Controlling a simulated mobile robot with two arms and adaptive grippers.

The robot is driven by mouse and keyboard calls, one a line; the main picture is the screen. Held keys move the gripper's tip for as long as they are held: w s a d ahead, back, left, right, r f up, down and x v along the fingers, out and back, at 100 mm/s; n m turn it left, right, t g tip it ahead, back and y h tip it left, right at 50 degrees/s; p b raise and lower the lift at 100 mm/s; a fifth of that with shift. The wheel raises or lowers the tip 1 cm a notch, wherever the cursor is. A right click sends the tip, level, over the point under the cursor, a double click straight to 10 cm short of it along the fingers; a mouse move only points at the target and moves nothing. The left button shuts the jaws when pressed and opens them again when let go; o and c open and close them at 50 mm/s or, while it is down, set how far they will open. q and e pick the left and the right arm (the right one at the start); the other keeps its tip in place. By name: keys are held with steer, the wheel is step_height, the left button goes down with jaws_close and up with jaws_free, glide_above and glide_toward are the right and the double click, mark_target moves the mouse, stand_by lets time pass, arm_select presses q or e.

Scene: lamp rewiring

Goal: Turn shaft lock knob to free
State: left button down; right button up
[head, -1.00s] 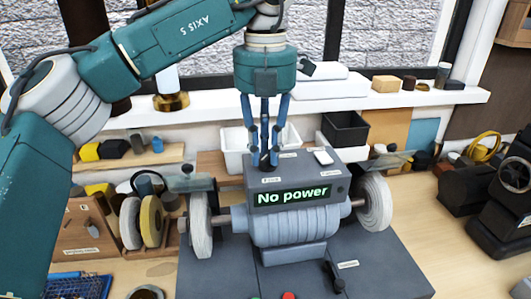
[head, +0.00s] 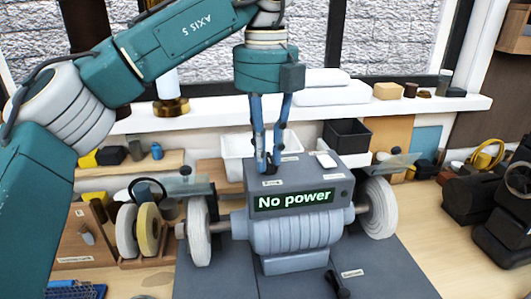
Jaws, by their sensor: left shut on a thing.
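The polishing machine (head: 295,232) stands on a dark base, with a grey box on top and a display (head: 294,198) reading "No power". A pale buffing wheel sits at each end of its shaft: the left wheel (head: 198,232) and the right wheel (head: 378,208). My left gripper (head: 269,166) points straight down at the rear left of the box top. Its blue fingers are shut on the small shaft lock knob there, which the fingertips mostly hide. The small labels beside it are too blurred to read. My right gripper is not in view.
A black lever (head: 337,285) sits on the base in front. A white bin (head: 238,150) and a black bin (head: 346,138) stand behind the machine. Discs in a wooden rack (head: 85,232) stand left, dark equipment (head: 500,200) right. Bare bench (head: 440,250) shows at right.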

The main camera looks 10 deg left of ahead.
arm_select(q)
steer(key=shift+r, duration=0.15)
stand_by(0.3)
steer(key=c, duration=1.7)
jaws_free()
steer(key=shift+o, duration=0.7)
step_height(320, 180, up, 12)
